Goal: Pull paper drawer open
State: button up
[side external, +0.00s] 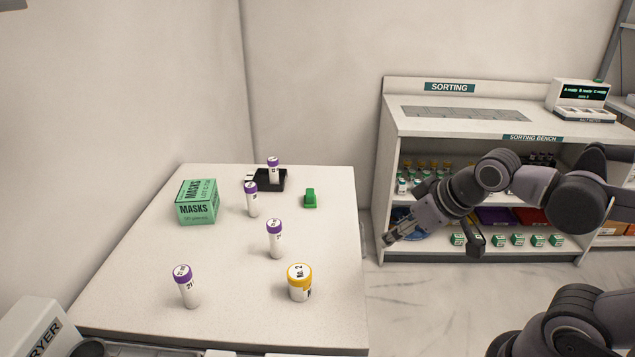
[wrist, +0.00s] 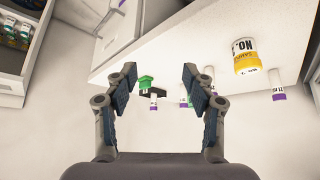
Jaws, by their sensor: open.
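My gripper (side external: 390,240) is open and empty, just off the right edge of the white table in the side external view. In the wrist view its two fingers (wrist: 158,78) are spread apart with nothing between them. The wrist view shows pale panels that look like drawer fronts (wrist: 110,28) under the table, at the upper left beyond my left finger. No paper label is readable on them, so I cannot tell which is the paper drawer or whether it is open. In the side external view the drawer fronts are hidden.
The white table (side external: 335,250) holds several purple-capped tubes (side external: 275,240), a yellow-lidded jar (side external: 300,284), a green masks box (side external: 197,202), a black tray (side external: 266,184) and a green object (side external: 310,199). The sorting bench (side external: 388,130) with stocked shelves stands behind my arm. Floor shows between them.

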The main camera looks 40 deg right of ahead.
notch_tip(320, 180, up, 9)
jog(key=shift+r, duration=0.2)
jog(key=shift+c, duration=0.7)
jog(key=w+d+r+m+g, duration=0.2)
jog(key=w+d+r, duration=0.15)
jog(key=w, duration=0.25)
jog(key=w+d+r+m+g, duration=0.1)
jog(key=w+d+r+m, duration=0.15)
jog(key=w+d, duration=0.3)
jog(key=w+d+f+m+g+y, duration=0.25)
jog(key=w+d+f+m, duration=0.25)
jog(key=w+d, duration=0.55)
jog(key=shift+n+h, duration=0.25)
jog(key=shift+h, duration=0.2)
jog(key=s+d+x, duration=0.1)
jog(key=x, duration=1)
jog(key=s+d+f+x, duration=0.1)
jog(key=s+d+x, duration=0.1)
jog(key=x, duration=1)
jog(key=s+d+x, duration=0.1)
jog(key=d+x, duration=0.1)
jog(key=x, duration=1)
jog(key=shift+s+d+f, duration=0.15)
jog(key=shift+s+f, duration=0.25)
jog(key=shift+f, duration=0.05)
grip_shut()
